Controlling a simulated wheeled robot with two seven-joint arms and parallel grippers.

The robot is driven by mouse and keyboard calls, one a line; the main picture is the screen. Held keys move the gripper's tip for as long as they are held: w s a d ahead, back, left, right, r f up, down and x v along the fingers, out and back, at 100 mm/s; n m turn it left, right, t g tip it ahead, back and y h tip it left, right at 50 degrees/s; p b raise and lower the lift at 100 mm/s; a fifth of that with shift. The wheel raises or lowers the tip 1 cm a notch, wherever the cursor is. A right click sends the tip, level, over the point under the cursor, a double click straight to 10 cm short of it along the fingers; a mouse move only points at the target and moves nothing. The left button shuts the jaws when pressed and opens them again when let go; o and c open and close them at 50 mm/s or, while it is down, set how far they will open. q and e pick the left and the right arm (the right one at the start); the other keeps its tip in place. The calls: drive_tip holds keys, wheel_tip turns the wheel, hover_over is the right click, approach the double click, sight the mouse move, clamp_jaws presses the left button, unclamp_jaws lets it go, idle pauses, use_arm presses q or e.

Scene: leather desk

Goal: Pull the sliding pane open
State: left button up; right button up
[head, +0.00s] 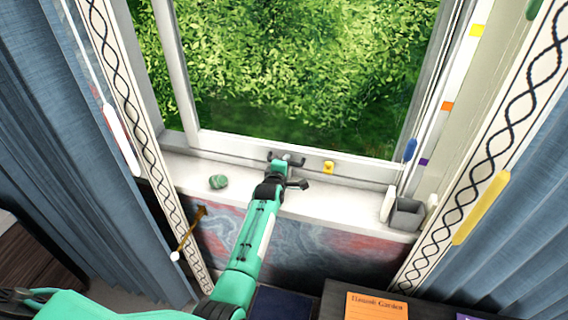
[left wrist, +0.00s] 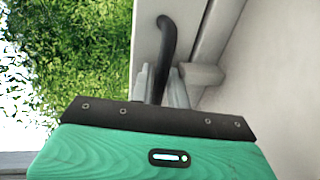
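The sliding pane's white frame (head: 235,146) stands upright in the window above the sill, with green foliage behind its glass. A dark curved handle (left wrist: 168,45) sticks out from the white frame, which also shows in the left wrist view (left wrist: 147,40). My left gripper (head: 285,160) is at the pane's bottom rail, near its middle. In the left wrist view its grey fingers (left wrist: 158,85) stand on both sides of the handle and appear closed on it. The gripper hides part of the handle in the head view. My right gripper is not in view.
On the white sill (head: 335,205) are a green stone-like object (head: 218,182) and a grey box (head: 406,214). A yellow piece (head: 328,167) is on the rail right of my gripper. Blue curtains (head: 70,150) hang at both sides. An orange book (head: 375,307) lies at the front right.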

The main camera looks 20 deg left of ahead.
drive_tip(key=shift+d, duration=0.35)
use_arm(q)
drive_tip(key=shift+s+r+p, duration=0.1)
drive_tip(key=shift+s+p, duration=0.15)
drive_tip(key=shift+p, duration=0.1)
drive_tip(key=s+r+p, duration=0.2)
drive_tip(key=s+p, duration=0.8)
drive_tip(key=s, duration=0.3)
drive_tip(key=shift+d+r, duration=0.2)
drive_tip(key=shift+d, duration=0.25)
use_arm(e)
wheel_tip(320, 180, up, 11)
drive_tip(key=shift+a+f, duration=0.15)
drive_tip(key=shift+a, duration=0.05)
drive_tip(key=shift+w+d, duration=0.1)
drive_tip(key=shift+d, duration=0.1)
